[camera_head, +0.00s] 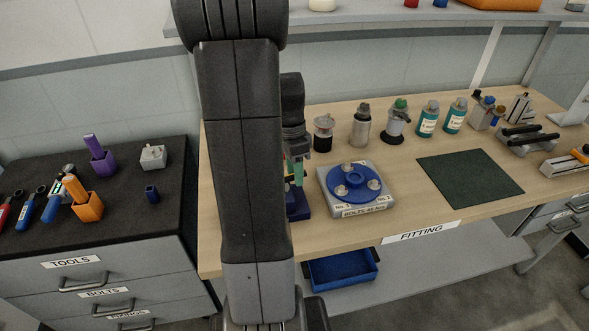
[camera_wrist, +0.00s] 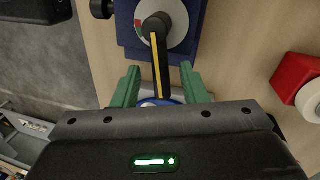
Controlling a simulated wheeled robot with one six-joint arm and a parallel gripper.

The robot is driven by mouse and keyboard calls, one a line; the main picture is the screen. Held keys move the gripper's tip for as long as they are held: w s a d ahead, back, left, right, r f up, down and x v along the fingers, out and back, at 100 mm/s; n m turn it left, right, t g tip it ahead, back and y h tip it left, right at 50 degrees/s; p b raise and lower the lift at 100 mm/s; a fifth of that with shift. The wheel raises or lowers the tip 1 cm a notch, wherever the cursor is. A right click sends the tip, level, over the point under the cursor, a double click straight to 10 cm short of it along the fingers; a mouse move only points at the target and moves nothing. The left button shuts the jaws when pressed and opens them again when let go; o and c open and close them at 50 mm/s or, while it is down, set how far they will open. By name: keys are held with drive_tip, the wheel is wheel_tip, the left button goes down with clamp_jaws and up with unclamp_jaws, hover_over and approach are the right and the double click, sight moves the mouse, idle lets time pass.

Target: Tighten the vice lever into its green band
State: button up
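The vice has a dark blue base (camera_wrist: 128,48) and a grey round dial (camera_wrist: 180,28) in the wrist view. A small red and green marking shows at the dial's left side. The black lever (camera_wrist: 158,62) with a yellow stripe runs from the dial's middle down toward my gripper. My gripper (camera_wrist: 160,72) is open, with one green finger on each side of the lever's lower part. Gaps show between the fingers and the lever. In the head view my gripper (camera_head: 297,172) is over the blue vice base (camera_head: 299,211), which my arm largely hides.
A grey bolt tray (camera_head: 362,205) with a blue disc (camera_head: 353,182) stands just right of the vice. Several bottles and cans line the bench's back. A dark green mat (camera_head: 468,178) lies farther right. A red box (camera_wrist: 297,75) with a white roll shows in the wrist view.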

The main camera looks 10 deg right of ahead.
clamp_jaws()
idle(0.3)
drive_tip(key=m, duration=0.1)
drive_tip(key=s+m, duration=0.1)
drive_tip(key=m, duration=0.2)
drive_tip(key=shift+s+r+y, duration=0.1)
drive_tip(key=shift+s+y, duration=0.2)
drive_tip(key=shift+y, duration=0.1)
drive_tip(key=shift+s+a+m+y+p, duration=0.15)
drive_tip(key=shift+s+m+p, duration=0.25)
drive_tip(key=shift+m, duration=0.75)
drive_tip(key=shift+s+m+y+p, duration=0.25)
drive_tip(key=shift+s+m, duration=0.1)
drive_tip(key=shift+m, duration=0.8)
unclamp_jaws()
